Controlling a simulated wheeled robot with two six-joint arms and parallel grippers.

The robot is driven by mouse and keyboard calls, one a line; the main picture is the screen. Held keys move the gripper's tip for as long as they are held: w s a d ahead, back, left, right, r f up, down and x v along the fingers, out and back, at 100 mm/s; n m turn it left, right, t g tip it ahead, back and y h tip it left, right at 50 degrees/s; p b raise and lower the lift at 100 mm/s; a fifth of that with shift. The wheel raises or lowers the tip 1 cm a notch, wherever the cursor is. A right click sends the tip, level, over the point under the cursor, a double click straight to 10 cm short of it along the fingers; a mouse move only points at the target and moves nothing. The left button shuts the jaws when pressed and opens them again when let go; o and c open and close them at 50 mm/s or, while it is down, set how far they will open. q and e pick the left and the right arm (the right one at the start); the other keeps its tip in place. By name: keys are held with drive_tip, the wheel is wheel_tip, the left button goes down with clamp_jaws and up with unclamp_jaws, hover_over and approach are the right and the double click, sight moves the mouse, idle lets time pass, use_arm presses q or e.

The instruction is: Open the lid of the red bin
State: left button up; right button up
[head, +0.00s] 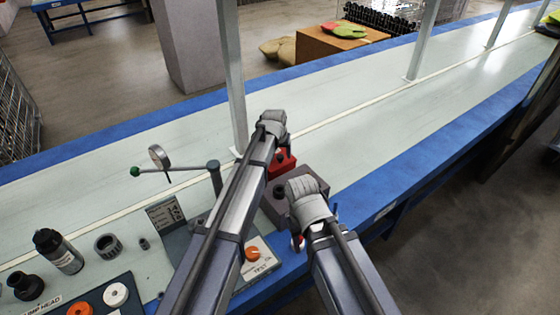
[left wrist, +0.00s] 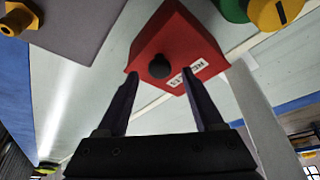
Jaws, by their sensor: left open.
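The red bin (head: 285,161) stands on the bench in the head view, partly hidden behind my left arm. In the left wrist view the red bin (left wrist: 190,38) shows a black round knob and a white label. The lid looks shut. My left gripper (left wrist: 160,74) is open, its two fingers on either side of the knob, with nothing between them that I can see held. It is hard to tell whether the fingers touch the bin. In the head view my left wrist hides its fingers. My right arm's wrist end is right of the bin; its fingers are hidden.
A dark grey box (head: 318,184) stands beside the red bin. A gauge (head: 158,157), a green-tipped lever (head: 135,171) and a black bottle (head: 58,251) are to the left. A metal post (head: 233,80) rises behind the bin.

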use_arm(q)
drive_tip(key=shift+b+x, duration=0.35)
drive_tip(key=shift+x, duration=0.5)
drive_tip(key=shift+r, duration=0.1)
clamp_jaws()
idle(0.7)
